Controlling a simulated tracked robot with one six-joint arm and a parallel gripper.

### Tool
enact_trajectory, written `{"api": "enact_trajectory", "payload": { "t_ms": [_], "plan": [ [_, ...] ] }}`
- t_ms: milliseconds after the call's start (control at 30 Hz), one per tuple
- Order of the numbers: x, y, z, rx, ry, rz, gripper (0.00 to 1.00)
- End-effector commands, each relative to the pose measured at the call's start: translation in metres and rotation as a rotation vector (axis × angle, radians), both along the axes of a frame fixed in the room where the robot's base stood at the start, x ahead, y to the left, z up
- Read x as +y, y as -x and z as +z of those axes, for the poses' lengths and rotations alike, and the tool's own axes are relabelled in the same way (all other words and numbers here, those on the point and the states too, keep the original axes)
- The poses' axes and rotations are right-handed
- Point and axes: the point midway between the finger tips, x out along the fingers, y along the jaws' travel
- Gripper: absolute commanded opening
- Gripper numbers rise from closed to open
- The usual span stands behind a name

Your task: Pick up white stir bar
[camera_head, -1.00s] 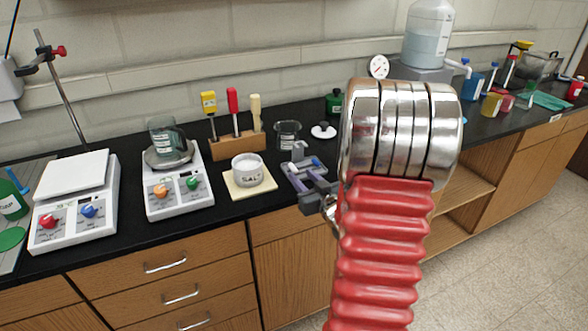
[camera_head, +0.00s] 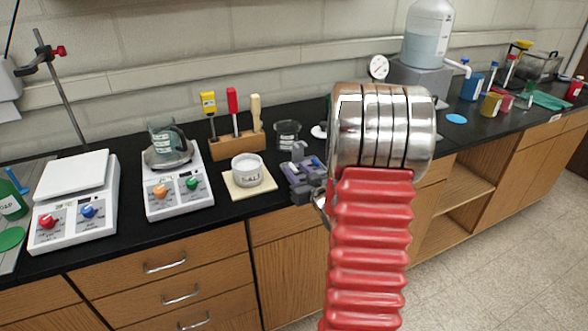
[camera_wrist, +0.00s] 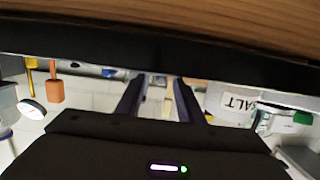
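My gripper (camera_head: 304,178) is at the front edge of the black counter, to the right of the salt dish, over the spot with a small grey-purple holder. In the wrist view, which looks upside down, its two dark fingers (camera_wrist: 158,100) stand apart with a gap between them. Pale and tan shapes show beyond the gap, too small to identify. I cannot make out a white stir bar in either view; the gripper and my red and chrome arm cover part of this area.
The salt dish (camera_head: 247,169) sits on a cream pad close left of the gripper. Behind are a glass beaker (camera_head: 287,134) and a wooden block (camera_head: 238,146) with upright tools. A blue disc (camera_head: 457,118) lies right.

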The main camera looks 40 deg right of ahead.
Motion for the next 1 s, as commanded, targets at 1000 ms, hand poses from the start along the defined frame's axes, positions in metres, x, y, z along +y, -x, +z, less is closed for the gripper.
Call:
{"api": "enact_trajectory", "payload": {
  "t_ms": [1000],
  "plan": [
    [0.0000,-0.0001,0.0077,-0.001,0.001,0.000,0.00]
  ]
}}
